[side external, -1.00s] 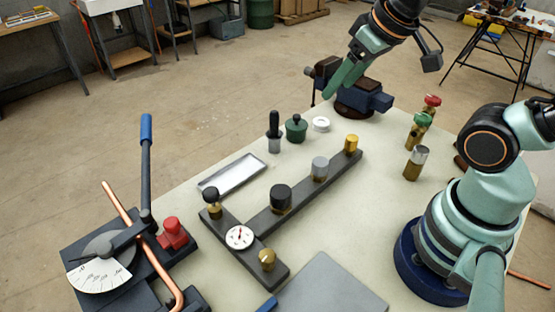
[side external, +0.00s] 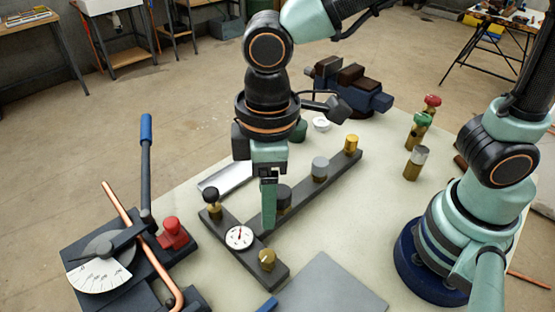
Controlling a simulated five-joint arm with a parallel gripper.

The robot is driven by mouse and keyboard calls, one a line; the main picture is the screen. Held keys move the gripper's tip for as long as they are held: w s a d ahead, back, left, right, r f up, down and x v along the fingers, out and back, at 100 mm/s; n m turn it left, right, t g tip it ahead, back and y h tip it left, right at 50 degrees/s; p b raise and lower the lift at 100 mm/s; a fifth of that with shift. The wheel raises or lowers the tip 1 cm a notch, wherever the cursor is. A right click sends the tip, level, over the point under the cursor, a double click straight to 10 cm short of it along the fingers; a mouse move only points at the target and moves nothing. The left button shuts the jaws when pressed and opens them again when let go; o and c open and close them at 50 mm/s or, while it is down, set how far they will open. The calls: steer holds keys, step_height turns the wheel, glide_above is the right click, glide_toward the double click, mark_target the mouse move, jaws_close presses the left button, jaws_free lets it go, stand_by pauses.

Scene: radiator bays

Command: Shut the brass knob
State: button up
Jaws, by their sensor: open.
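A dark grey T-shaped manifold (side external: 300,200) lies on the pale bench and carries several knobs. A brass knob (side external: 267,259) with a light mark on its top sits at the near end of the crossbar. Another gold-coloured knob (side external: 351,143) stands at the far end of the long bar. The fingers overlap in this view and partly hide the black knob (side external: 284,197).
A round dial (side external: 239,237) sits left of the near brass knob. A black-topped knob (side external: 212,200) stands at the crossbar's other end, and a grey knob (side external: 319,168) on the long bar. A pipe bender (side external: 110,255) stands left; loose valves (side external: 418,130) stand right.

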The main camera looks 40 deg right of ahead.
mark_target(267, 255)
steer(key=shift+n, duration=0.4)
steer(key=f, duration=0.4)
steer(key=a+f, duration=0.1)
steer(key=f, duration=0.3)
steer(key=s+f, duration=0.1)
steer(key=f, duration=0.3)
steer(key=shift+a+f, duration=0.2)
steer(key=shift+f, duration=0.2)
jaws_close()
